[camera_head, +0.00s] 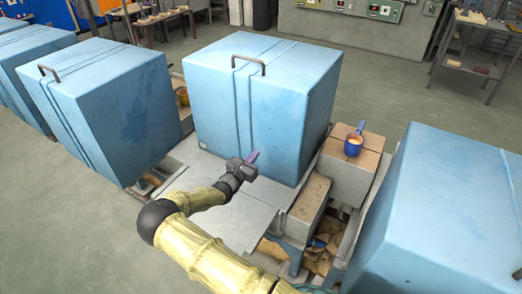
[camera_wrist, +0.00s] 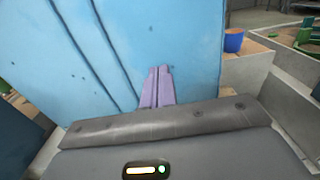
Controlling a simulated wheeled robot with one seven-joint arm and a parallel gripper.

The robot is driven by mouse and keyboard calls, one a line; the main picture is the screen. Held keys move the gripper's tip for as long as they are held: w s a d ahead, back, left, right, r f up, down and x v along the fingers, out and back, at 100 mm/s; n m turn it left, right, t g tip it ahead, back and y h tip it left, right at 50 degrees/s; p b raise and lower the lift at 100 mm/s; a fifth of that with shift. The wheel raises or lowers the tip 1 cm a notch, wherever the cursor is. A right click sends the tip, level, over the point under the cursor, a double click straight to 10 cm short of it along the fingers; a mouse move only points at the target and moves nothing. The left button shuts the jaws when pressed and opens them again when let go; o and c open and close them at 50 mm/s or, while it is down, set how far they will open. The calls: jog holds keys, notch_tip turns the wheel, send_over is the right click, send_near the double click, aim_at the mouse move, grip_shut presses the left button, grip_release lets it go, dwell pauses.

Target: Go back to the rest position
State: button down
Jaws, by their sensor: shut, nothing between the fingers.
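My gripper (camera_head: 253,157) is in front of the large blue box-shaped cover (camera_head: 288,120) in the middle of the head view. Its purple fingers are together and hold nothing. In the wrist view the shut fingers (camera_wrist: 158,86) point at the blue face of the cover (camera_wrist: 130,50). I cannot tell whether the fingertips touch that face. My arm reaches in from the bottom of the head view, over a grey metal surface (camera_head: 235,215).
A blue cup (camera_head: 353,145) stands on a tan-topped block (camera_head: 350,172) right of the middle cover; it also shows in the wrist view (camera_wrist: 234,41). Other blue covers stand at left (camera_head: 110,110) and right (camera_head: 450,220). Open grey floor (camera_head: 60,230) lies at left.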

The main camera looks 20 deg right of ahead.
jog(key=s+d+r+m+g+y, duration=0.1)
jog(key=s+d+m+g+y, duration=0.35)
jog(key=s+m+g, duration=1.1)
jog(key=s+a+r+m+t+y, duration=0.3)
jog(key=s+a+r+m+y, duration=0.1)
jog(key=s, duration=0.5)
jog(key=s+a+r+m+t+y, duration=0.3)
jog(key=s+a+r+m+y, duration=0.1)
jog(key=s+r+m, duration=0.3)
jog(key=s+a+r, duration=0.1)
jog(key=s+r, duration=0.1)
jog(key=s, duration=0.1)
jog(key=shift+s+a+y, duration=0.25)
jog(key=shift+y, duration=0.1)
